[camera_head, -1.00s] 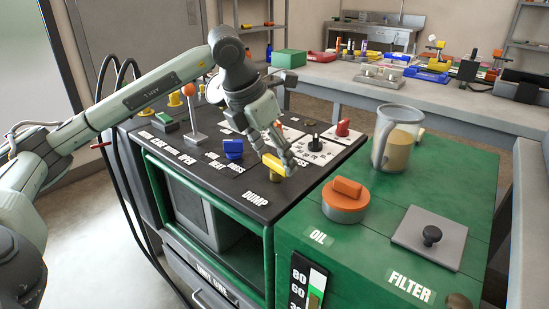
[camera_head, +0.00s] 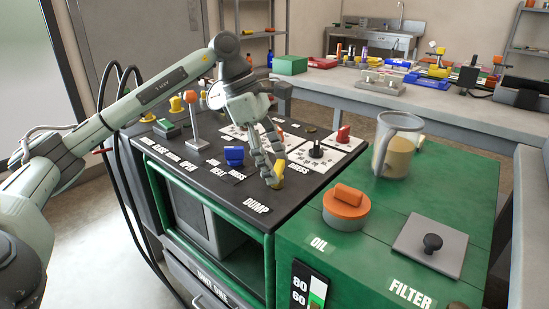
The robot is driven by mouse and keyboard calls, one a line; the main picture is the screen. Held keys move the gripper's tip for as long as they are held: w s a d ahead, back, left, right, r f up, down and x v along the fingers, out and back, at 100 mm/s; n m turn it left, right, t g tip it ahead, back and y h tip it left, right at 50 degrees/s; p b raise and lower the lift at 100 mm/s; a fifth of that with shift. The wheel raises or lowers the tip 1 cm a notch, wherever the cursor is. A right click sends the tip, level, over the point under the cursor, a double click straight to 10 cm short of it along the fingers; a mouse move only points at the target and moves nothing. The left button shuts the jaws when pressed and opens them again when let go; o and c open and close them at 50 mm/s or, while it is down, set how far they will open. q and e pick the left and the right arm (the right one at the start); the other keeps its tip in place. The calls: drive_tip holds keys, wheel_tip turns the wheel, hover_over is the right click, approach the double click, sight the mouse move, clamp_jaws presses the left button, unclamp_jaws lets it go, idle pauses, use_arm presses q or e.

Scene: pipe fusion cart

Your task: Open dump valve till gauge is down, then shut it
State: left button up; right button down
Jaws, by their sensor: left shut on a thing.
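The yellow dump valve handle (camera_head: 279,173) stands on the black panel top behind the white word DUMP. My left gripper (camera_head: 273,177) reaches down over it from the upper left and is shut on it. The handle's exact angle is hard to tell. I cannot make out a pressure gauge in this view. My right gripper is not in view.
A blue handle (camera_head: 234,156), a grey lever (camera_head: 194,120) with an orange ball, a black knob (camera_head: 316,150) and a red knob (camera_head: 343,134) stand close by on the panel. The green cabinet at right bears an orange cap (camera_head: 347,203) and a clear jug (camera_head: 396,146).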

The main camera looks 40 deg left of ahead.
use_arm(q)
drive_tip(key=shift+w+m+g+p, duration=0.1)
drive_tip(key=shift+m+g+p, duration=0.55)
drive_tip(key=shift+m, duration=1.35)
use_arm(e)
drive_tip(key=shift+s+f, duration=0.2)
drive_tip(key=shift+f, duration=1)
use_arm(q)
drive_tip(key=shift+g, duration=0.25)
drive_tip(key=o, duration=1.1)
drive_tip(key=shift+o, duration=0.2)
drive_tip(key=shift+r, duration=0.1)
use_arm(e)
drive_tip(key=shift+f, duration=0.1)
use_arm(q)
drive_tip(key=v, duration=1.2)
drive_tip(key=shift+a, duration=0.2)
